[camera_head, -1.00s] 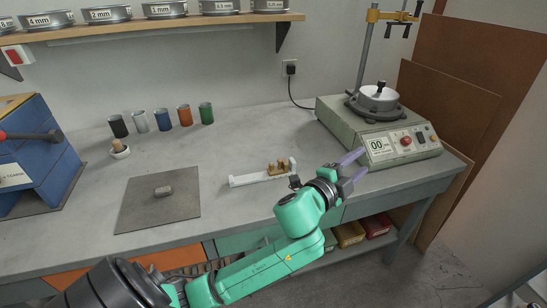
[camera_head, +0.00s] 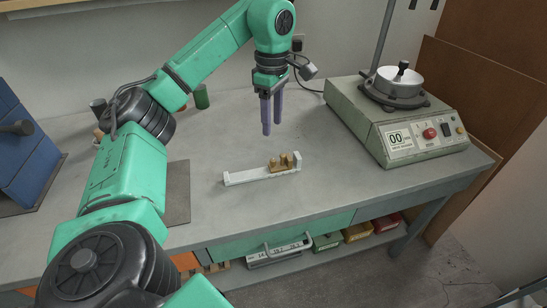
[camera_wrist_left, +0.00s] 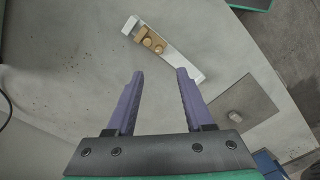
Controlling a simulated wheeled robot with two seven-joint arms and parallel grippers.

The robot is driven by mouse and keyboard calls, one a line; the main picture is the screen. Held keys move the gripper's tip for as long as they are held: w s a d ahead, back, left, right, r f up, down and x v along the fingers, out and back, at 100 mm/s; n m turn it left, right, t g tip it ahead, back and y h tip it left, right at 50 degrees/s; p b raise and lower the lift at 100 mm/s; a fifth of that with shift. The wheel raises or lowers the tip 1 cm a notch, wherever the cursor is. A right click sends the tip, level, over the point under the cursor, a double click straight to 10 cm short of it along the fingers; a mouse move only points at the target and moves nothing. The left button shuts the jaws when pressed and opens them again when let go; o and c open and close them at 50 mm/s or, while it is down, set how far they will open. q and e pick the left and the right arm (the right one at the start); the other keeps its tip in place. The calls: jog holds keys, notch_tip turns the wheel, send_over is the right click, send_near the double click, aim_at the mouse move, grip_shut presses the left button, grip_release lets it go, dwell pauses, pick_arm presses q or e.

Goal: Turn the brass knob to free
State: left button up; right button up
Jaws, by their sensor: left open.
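A small brass-coloured fitting (camera_head: 284,162) sits at the right end of a white rail (camera_head: 240,178) on the bench. In the left wrist view the fitting (camera_wrist_left: 142,34) shows rounded knob-like parts, too small to tell how the knob is set; the white rail (camera_wrist_left: 183,66) runs under it. My left gripper (camera_head: 271,126) points down above the bench, behind the rail and apart from it. Its purple fingers are open and empty, and the left wrist view shows the gap between the fingertips (camera_wrist_left: 160,74). My right gripper is out of view.
A grey-green machine (camera_head: 395,118) with a lidded pan and red button stands at the right. A dark plate (camera_head: 178,190) lies left of the rail, partly behind my arm. A green cup (camera_head: 201,97) stands at the back. Bench around the rail is clear.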

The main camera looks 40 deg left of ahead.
aim_at(273, 160)
pick_arm(q)
notch_tip(273, 160, down, 12)
jog(key=shift+f+b, duration=0.1)
jog(key=shift+b, duration=0.6)
grip_shut()
